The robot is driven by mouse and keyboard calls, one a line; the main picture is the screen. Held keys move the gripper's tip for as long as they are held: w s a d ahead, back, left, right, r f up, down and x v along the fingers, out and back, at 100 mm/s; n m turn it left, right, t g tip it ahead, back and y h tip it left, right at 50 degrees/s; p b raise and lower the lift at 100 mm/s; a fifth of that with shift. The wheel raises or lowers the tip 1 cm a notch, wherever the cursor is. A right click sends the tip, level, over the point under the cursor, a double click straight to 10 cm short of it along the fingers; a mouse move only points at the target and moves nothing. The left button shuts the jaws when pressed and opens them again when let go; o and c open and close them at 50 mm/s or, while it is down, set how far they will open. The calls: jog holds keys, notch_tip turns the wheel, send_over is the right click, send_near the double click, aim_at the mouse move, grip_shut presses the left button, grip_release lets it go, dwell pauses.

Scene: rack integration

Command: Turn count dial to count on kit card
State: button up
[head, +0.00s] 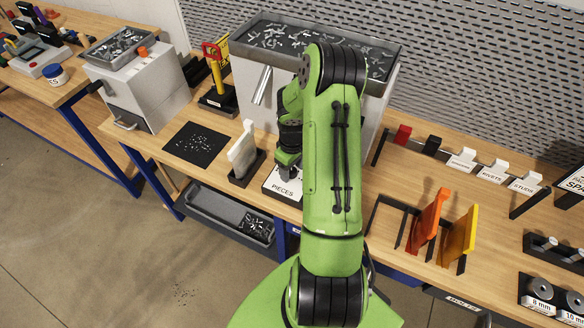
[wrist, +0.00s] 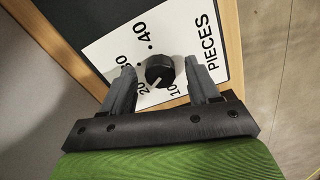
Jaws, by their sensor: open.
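The count dial (wrist: 160,70) is a black knob on a white plate marked PIECES (wrist: 190,50), with numbers including 10, 20 and 40 around it. My gripper (wrist: 162,84) is open, with one finger on each side of the dial. I cannot tell whether either finger touches it. In the head view my gripper (head: 289,172) is low over the PIECES plate (head: 280,190), and hides the dial. I cannot identify the kit card or read a count on it.
A large grey machine with a parts-filled tray (head: 268,24) stands behind my arm. A white upright piece in a black stand (head: 242,152) and a black mat (head: 196,143) are left of the plate. Orange (head: 427,226) and yellow (head: 458,236) upright pieces stand to the right.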

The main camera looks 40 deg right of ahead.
jog(key=shift+f, duration=0.2)
jog(key=c, duration=1)
jog(key=shift+c, duration=0.2)
jog(key=shift+m, duration=0.4)
jog(key=m+b, duration=0.3)
jog(key=m, duration=0.2)
jog(key=shift+w+f+m, duration=0.1)
jog(key=shift+m, duration=0.2)
jog(key=m+b, duration=0.2)
jog(key=m, duration=0.3)
jog(key=shift+a, duration=0.1)
jog(key=shift+m, duration=0.3)
jog(key=o, duration=1)
